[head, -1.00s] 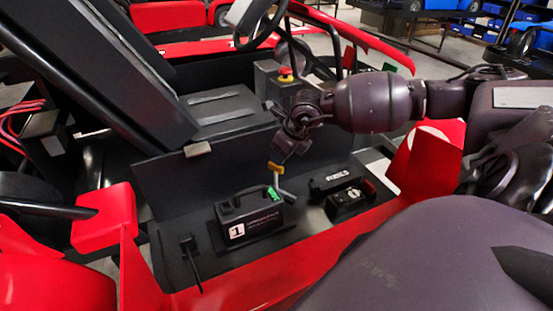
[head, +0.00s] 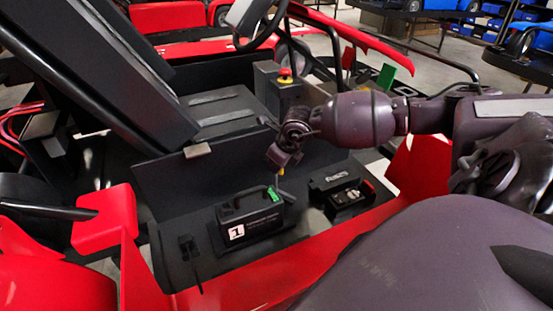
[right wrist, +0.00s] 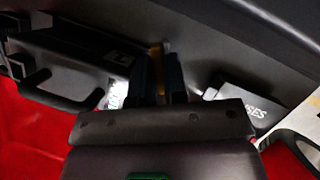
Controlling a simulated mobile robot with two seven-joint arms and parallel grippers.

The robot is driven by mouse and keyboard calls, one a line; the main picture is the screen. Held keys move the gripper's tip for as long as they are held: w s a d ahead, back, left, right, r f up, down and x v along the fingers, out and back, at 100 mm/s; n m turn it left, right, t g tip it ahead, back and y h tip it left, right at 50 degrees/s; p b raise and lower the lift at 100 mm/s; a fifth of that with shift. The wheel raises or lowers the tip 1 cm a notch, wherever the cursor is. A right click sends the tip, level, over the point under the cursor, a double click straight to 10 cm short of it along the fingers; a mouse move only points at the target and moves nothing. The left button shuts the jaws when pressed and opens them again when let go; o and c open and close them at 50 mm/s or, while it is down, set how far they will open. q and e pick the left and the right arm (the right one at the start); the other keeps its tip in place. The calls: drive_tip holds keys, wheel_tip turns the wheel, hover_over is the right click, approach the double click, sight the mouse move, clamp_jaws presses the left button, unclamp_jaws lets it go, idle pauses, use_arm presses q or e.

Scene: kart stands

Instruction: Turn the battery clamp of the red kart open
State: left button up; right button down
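The battery (head: 247,218) is a black box with a "1" label and a green mark, set in the red kart's floor; it also shows in the right wrist view (right wrist: 70,70). The yellow-handled clamp is beside its right end, mostly hidden in the head view by my right gripper (head: 281,160). In the right wrist view a yellow piece of the clamp (right wrist: 156,57) shows between the two dark fingers of my right gripper (right wrist: 160,75). The fingers stand a little apart; whether they touch the yellow piece is unclear. My left gripper is not in view.
A black fuse box (head: 329,182) and a switch unit (head: 349,197) lie right of the clamp; the fuse box lettering shows in the right wrist view (right wrist: 247,107). A dark upright panel (head: 195,175) stands behind the battery. The red side bodywork (head: 250,287) runs in front.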

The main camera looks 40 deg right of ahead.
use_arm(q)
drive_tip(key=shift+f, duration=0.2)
use_arm(e)
drive_tip(key=shift+f, duration=0.1)
drive_tip(key=shift+d+n+y+b, duration=0.1)
drive_tip(key=shift+n+y+b, duration=0.3)
drive_tip(key=shift+n+b, duration=0.6)
drive_tip(key=n+g+y+b, duration=0.1)
drive_tip(key=n+b, duration=0.1)
drive_tip(key=n, duration=0.1)
drive_tip(key=shift+w+f+n, duration=0.1)
drive_tip(key=shift+n, duration=0.3)
drive_tip(key=n+g+y+b, duration=0.1)
drive_tip(key=n+b, duration=0.1)
drive_tip(key=n, duration=0.1)
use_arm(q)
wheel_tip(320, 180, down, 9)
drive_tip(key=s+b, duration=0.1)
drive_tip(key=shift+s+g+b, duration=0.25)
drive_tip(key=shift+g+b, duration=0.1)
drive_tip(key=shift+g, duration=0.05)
use_arm(e)
drive_tip(key=shift+n+g, duration=0.4)
drive_tip(key=shift+n, duration=1.1)
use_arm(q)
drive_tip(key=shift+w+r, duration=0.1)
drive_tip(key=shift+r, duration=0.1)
use_arm(e)
drive_tip(key=shift+r, duration=0.2)
